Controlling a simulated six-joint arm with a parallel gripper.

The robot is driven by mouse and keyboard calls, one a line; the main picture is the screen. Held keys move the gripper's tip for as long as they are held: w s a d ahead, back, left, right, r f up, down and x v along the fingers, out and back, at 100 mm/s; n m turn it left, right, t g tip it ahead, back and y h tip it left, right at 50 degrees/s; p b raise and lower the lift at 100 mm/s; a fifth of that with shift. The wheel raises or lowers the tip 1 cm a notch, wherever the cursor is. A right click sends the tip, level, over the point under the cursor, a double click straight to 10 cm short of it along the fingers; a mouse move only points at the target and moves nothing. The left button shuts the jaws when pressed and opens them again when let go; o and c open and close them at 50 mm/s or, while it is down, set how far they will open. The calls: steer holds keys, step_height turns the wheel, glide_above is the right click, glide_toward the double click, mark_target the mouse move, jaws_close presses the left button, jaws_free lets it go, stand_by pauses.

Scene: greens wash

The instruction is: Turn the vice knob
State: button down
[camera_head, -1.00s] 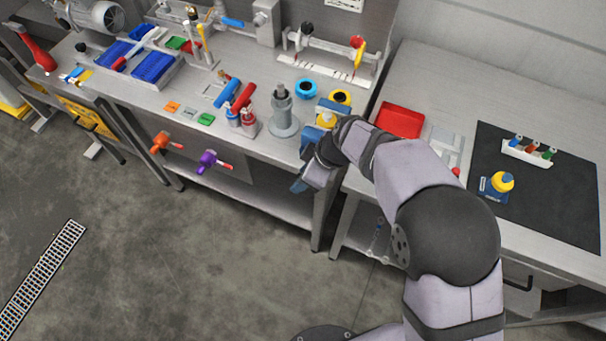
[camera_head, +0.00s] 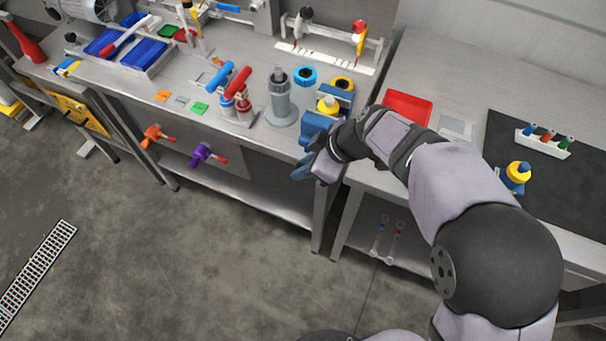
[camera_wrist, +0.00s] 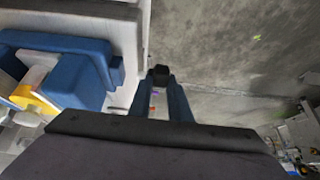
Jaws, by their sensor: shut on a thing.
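The blue vice (camera_head: 314,124) sits at the front right corner of the left bench and holds a yellow and white piece (camera_head: 327,104). In the wrist view the vice (camera_wrist: 70,70) fills the left side, with the yellow piece partly seen. A small black knob (camera_wrist: 161,75) shows between the fingertips in the wrist view. My gripper (camera_head: 299,172) is in front of the bench edge, just below the vice. It is shut on the black knob. In the head view the gripper hides the knob, and how the knob joins the vice cannot be seen.
A grey cylinder on a round base (camera_head: 281,104) stands left of the vice. Orange (camera_head: 153,136) and purple (camera_head: 202,155) handles stick out from the bench front. A red tray (camera_head: 407,106) lies on the right bench (camera_head: 455,75). The floor in front is clear.

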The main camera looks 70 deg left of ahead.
steer(key=shift+w+d+f+g+y+b, duration=0.15)
steer(key=shift+g+y+b, duration=0.4)
steer(key=shift+b, duration=2.65)
steer(key=shift+w+f+g+y+b, duration=0.1)
steer(key=shift+f+g+y+b, duration=0.3)
steer(key=shift+b, duration=2.8)
steer(key=shift+w+d+f+g+y+b, duration=0.1)
steer(key=shift+g+y+b, duration=0.55)
steer(key=shift+b, duration=2.55)
steer(key=g+y+b, duration=0.1)
steer(key=b, duration=0.4)
steer(key=g+y+b, duration=0.1)
steer(key=b, duration=0.5)
steer(key=g+y+b, duration=0.1)
steer(key=b, duration=0.4)
steer(key=shift+w+d+f+b, duration=0.1)
steer(key=shift+d+f+b, duration=0.15)
steer(key=shift+b, duration=0.1)
steer(key=g+y+b, duration=0.1)
steer(key=b, duration=0.4)
steer(key=shift+r+b, duration=0.15)
steer(key=shift+b, duration=0.2)
steer(key=shift+r+g+y+b, duration=0.25)
steer(key=shift+g+y+b, duration=0.15)
steer(key=shift+b, duration=0.3)
steer(key=c, duration=1.6)
jaws_free()
steer(key=shift+c, duration=0.2)
steer(key=shift+w+d, duration=0.1)
steer(key=shift+w, duration=0.05)
